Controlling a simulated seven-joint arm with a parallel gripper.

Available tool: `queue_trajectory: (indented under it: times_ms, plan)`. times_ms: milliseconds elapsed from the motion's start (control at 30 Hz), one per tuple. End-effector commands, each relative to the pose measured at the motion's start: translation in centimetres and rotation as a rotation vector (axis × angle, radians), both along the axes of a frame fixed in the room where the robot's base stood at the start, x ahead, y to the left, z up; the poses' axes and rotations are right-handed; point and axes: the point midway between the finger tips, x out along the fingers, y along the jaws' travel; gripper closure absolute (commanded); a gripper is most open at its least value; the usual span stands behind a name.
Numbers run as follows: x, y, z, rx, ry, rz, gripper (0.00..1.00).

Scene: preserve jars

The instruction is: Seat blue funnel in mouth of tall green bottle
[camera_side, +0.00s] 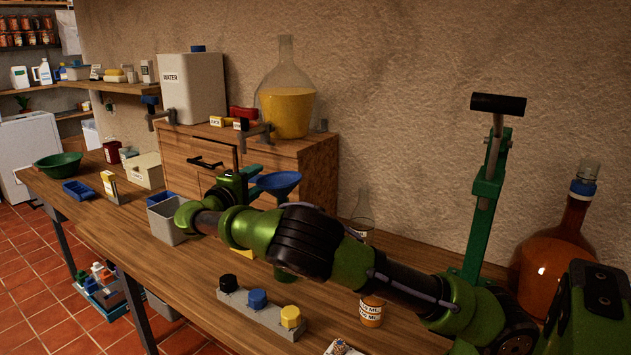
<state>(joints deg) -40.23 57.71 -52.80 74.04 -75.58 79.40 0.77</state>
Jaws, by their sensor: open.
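The blue funnel (278,181) is upright, wide rim up, right of my gripper in the side view. Its lower end is hidden behind my arm. A dark green piece (286,273) shows just under my arm, below the funnel; it may be the lower part of the tall green bottle, whose mouth and body are hidden. I cannot tell whether the funnel sits in the bottle's mouth. My gripper (254,181) is open, its fingers at the funnel's left edge; I cannot tell whether they touch it.
A grey bin (164,222) stands left of my wrist. A block with black, blue and yellow caps (258,312) lies in front. A clear bottle (362,212), an orange-filled jar (372,312) and a green lever stand (482,225) are to the right. A wooden cabinet (318,180) stands behind.

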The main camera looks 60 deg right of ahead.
Motion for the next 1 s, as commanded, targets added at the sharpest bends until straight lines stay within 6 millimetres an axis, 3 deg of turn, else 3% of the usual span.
queue_trajectory:
  times_ms: [300,500,700,1000]
  plan:
    - [-1.4,8.0,0.0,-0.001,-0.001,0.004,0.53]
    - [-2.0,11.4,0.0,-0.001,-0.001,0.002,0.53]
    - [-2.2,12.8,0.0,-0.001,0.0,0.0,0.53]
    - [-2.3,12.9,0.0,0.0,0.0,-0.001,0.53]
